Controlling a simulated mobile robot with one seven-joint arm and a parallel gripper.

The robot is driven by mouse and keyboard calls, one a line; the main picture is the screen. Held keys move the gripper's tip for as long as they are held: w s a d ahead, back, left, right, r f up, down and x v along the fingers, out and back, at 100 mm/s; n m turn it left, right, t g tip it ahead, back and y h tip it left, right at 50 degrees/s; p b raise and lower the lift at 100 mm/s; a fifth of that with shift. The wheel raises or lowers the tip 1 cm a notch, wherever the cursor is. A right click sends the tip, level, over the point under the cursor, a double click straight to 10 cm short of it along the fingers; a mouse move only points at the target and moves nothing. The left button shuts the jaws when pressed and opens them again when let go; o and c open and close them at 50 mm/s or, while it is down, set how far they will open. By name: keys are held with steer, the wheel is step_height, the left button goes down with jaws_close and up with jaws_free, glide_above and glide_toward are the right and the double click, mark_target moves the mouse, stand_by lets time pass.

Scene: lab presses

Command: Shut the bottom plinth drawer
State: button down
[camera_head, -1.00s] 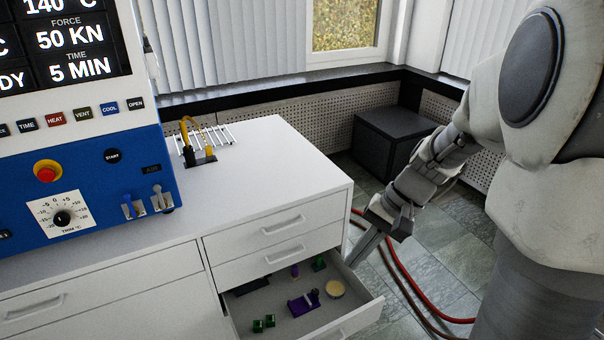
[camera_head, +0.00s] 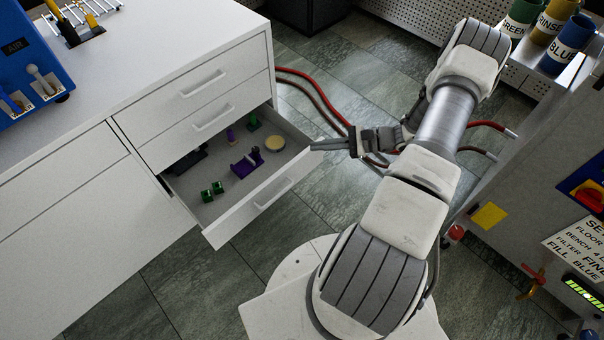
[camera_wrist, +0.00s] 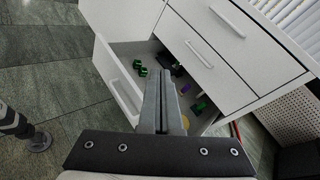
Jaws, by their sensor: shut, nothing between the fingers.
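The bottom plinth drawer (camera_head: 262,207) is pulled out of the white cabinet (camera_head: 245,64). It holds small green pieces, a purple piece, a round yellowish disc and a dark item. My gripper (camera_head: 316,146) is shut and empty, with its tips at the drawer's outer right corner in the head view. I cannot tell whether they touch it. In the wrist view the gripper fingers (camera_wrist: 159,90) point toward the open drawer (camera_wrist: 117,84) and hide part of it.
The two drawers above are closed. Red and grey hoses (camera_head: 318,95) lie on the floor behind my gripper. At right stands a grey unit with labelled cups (camera_head: 568,45) on top. The tiled floor before the drawer is clear except for my base.

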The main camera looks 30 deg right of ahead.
step_height(320, 180, down, 14)
steer(key=s+d+m+t+h+b, duration=0.2)
steer(key=d+m+t+b, duration=0.1)
steer(key=m+t, duration=0.35)
steer(key=m+t+h+b, duration=0.2)
steer(key=m+t+h, duration=0.1)
steer(key=m+h, duration=0.25)
glide_toward(296, 165)
steer(key=shift+m+y, duration=0.25)
steer(key=shift+m, duration=0.05)
steer(key=b+x, duration=0.2)
steer(key=x, duration=0.3)
steer(key=shift+w+f+b, duration=0.15)
steer(key=shift+w+b, duration=0.15)
steer(key=shift+w, duration=0.05)
steer(key=shift+w+a, duration=0.15)
steer(key=shift+w, duration=0.4)
steer(key=shift+w, duration=0.1)
